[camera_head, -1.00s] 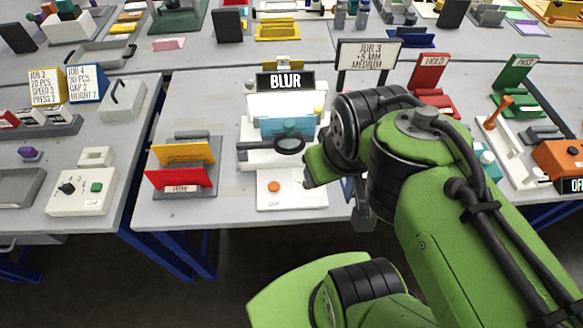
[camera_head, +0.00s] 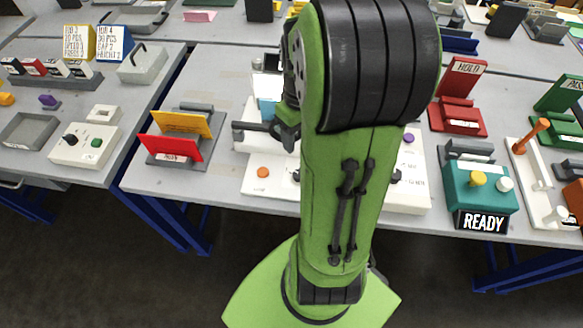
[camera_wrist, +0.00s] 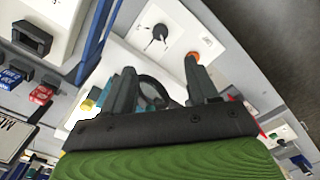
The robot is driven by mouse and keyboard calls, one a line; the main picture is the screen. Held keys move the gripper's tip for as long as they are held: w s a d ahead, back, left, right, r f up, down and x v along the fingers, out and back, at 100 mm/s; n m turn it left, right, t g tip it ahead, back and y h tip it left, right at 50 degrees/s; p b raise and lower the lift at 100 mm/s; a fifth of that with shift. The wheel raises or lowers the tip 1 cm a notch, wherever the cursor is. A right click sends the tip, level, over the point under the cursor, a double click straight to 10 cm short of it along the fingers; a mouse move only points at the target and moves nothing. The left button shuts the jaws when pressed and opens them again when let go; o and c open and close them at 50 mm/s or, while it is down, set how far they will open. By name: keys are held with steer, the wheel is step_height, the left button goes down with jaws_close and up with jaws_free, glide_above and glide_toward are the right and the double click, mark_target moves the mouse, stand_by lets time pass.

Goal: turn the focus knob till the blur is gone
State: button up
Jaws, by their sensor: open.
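A white focus station with an orange button (camera_head: 262,172) stands at the middle front of the table. Beside the button a small dark knob (camera_head: 296,175) is partly covered by my arm. In the wrist view a black knob (camera_wrist: 160,32) with marks around it sits on the white panel, near the orange button (camera_wrist: 193,55). My gripper (camera_wrist: 160,80) is open and empty, its fingers pointing towards the panel and apart from the knob. A dark lens ring (camera_wrist: 153,90) shows between the fingers. The BLUR display is hidden behind my arm in the head view.
Red and yellow card holders (camera_head: 175,148) stand left of the station. Right of my arm are another white panel (camera_head: 410,190), a teal box (camera_head: 480,192) with a READY display and a red HOLD stand (camera_head: 460,105). The dark lens arm (camera_head: 252,128) sticks out left.

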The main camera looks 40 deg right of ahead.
mark_target(298, 173)
step_height(298, 173, down, 15)
steer(key=b, duration=0.5)
steer(key=shift+r, duration=0.1)
steer(key=c, duration=1)
